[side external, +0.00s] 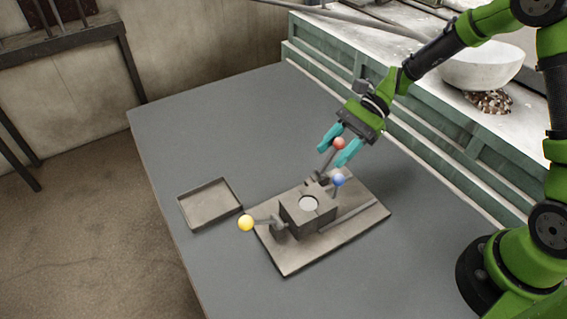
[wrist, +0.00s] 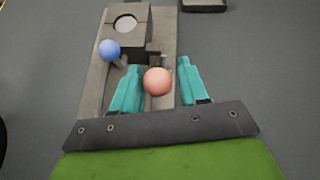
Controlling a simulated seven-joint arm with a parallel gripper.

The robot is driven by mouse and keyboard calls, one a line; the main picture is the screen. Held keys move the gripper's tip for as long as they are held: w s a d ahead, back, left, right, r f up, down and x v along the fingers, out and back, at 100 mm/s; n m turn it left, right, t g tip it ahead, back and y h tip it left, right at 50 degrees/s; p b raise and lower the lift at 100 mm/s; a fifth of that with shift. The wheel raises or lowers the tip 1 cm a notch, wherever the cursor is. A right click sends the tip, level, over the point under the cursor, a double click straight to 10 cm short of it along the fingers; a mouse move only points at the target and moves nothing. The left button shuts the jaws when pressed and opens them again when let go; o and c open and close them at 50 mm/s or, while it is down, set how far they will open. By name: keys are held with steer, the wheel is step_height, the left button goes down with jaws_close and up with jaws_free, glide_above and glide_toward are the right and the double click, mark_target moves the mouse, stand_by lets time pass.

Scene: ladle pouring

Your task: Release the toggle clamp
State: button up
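The clamp fixture is a grey block (side external: 296,222) with a pale round disc on top, standing on a flat grey base plate (side external: 291,264). Three levers with ball knobs sit around it: a red knob (side external: 338,143), a blue knob (side external: 339,181) and a yellow knob (side external: 246,223). Which lever is the toggle clamp I cannot tell. My gripper (side external: 338,149) is open, its teal fingers on either side of the red knob. In the wrist view, the red knob (wrist: 158,81) lies between the fingers with a gap at the right finger. The blue knob (wrist: 109,49) is left of the fingers.
A shallow grey tray (side external: 209,222) lies left of the fixture on the dark table (side external: 190,130). A white bowl (side external: 482,68) stands on the green-framed bench behind. The table's far left area is clear.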

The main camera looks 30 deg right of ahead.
steer(key=shift+r, duration=0.1)
steer(key=v, duration=1.6)
steer(key=shift+d+r, duration=0.15)
steer(key=shift+d, duration=0.25)
steer(key=shift+s, duration=0.1)
steer(key=shift+s+a+r+n+t+h, duration=1)
steer(key=shift+s+r+n+t+h, duration=0.7)
steer(key=shift+s, duration=0.95)
steer(key=shift+s+a+r+n+t+h, duration=0.95)
steer(key=shift+s+n+h, duration=0.5)
steer(key=shift+s+n, duration=1.05)
steer(key=shift+s+a+r+n+t+h, duration=1.1)
steer(key=shift+s+n+t+h, duration=0.5)
steer(key=shift+s, duration=1.25)
steer(key=shift+d+r, duration=0.1)
steer(key=shift+o, duration=0.3)
